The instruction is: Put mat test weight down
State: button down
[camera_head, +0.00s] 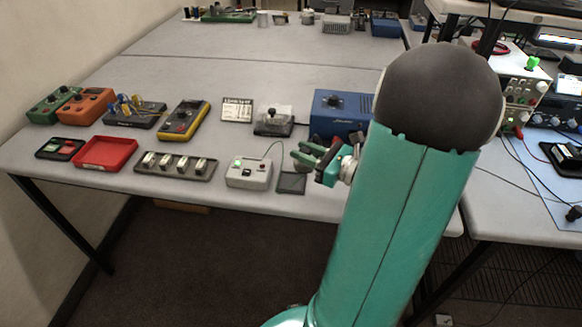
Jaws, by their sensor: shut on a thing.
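My gripper (304,156) is over the front part of the table, above and slightly right of a small dark square mat (291,183). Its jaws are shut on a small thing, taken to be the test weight. The weight is too small and too covered by the fingers to make out. The mat lies flat near the table's front edge, and its visible surface looks bare. My teal arm covers the table to the right of the gripper.
A grey box (248,173) with a green button and a cable stands just left of the mat. A blue device (341,112) and a clear-covered unit (273,121) stand behind. A slotted tray (175,165) and red tray (105,152) lie farther left.

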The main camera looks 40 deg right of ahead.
jog(key=w+f, duration=0.1)
jog(key=f, duration=0.1)
jog(key=w+f, duration=0.2)
jog(key=shift+w+a, duration=0.2)
jog(key=shift+a, duration=0.2)
jog(key=shift+w+f, duration=0.15)
jog(key=shift+f, duration=1.6)
jog(key=shift+f, duration=0.2)
jog(key=c, duration=1.2)
grip_release()
jog(key=shift+f, duration=0.1)
jog(key=shift+o, duration=0.2)
